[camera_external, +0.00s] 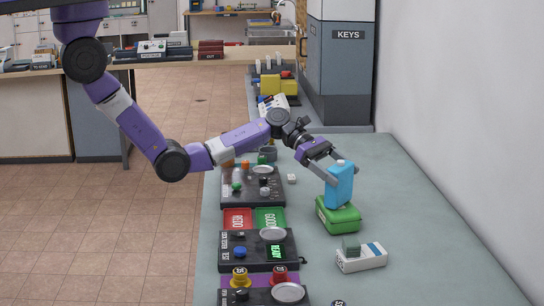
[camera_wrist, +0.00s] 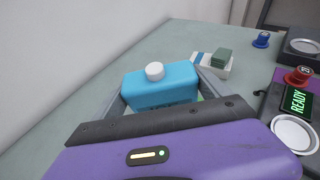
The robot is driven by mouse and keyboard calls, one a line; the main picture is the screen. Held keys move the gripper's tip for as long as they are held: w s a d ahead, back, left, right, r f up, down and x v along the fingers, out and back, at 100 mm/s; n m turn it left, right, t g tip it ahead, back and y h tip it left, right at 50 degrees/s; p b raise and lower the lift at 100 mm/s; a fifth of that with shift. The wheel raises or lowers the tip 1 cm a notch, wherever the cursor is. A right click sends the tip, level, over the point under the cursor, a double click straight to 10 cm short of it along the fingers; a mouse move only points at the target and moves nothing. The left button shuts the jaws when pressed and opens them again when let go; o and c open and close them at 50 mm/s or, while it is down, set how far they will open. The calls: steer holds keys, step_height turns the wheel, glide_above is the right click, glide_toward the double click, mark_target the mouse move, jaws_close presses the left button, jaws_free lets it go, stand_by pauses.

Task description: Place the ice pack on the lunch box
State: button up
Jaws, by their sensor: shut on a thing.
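The blue ice pack (camera_external: 339,186) is held upright between the fingers of my gripper (camera_external: 333,178). In the wrist view the ice pack (camera_wrist: 160,86) has a white cap and sits between the two grey fingers. The green lunch box (camera_external: 338,215) stands on the counter directly under the ice pack. The ice pack's lower edge appears at the lunch box's top; I cannot tell whether they touch. In the wrist view only a sliver of green shows beside the ice pack, the rest of the lunch box being hidden.
A white box with a blue stripe and a green block (camera_external: 361,256) lies in front of the lunch box. Red and green trays (camera_external: 255,218) and black device panels (camera_external: 258,250) line the counter's left side. The grey counter (camera_external: 420,220) is clear to the right, up to the white wall.

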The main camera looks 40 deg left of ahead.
steer(key=o, duration=1.6)
steer(key=shift+f, duration=0.1)
steer(key=shift+a+r, duration=0.25)
steer(key=v, duration=1.1)
steer(key=shift+a, duration=0.25)
